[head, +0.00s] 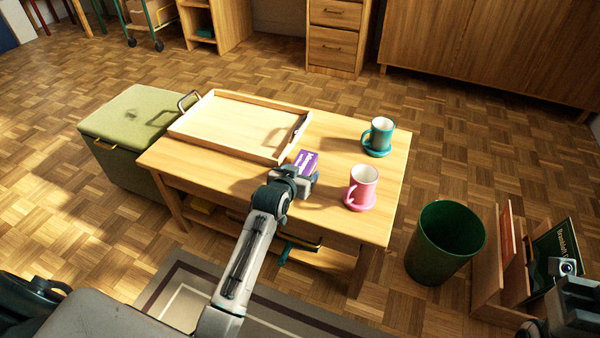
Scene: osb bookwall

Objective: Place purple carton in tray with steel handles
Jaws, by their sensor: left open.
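The purple carton (307,160) is a small box with white lettering on the wooden table, just right of the tray. The tray (222,149) is shallow, with light wooden walls and steel handles; one handle shows at its back left corner. My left gripper (308,178) is open at the near side of the carton, and its fingers hide the carton's lower part. I cannot tell whether they touch it. Part of my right gripper (575,305) shows at the bottom right edge; its fingers cannot be made out.
A teal mug (379,137) and a pink mug (362,187) stand on saucers on the right of the table (330,232). A green storage box (130,115) stands left of it. A dark green bin (445,240) and a wooden book rack (500,270) stand right.

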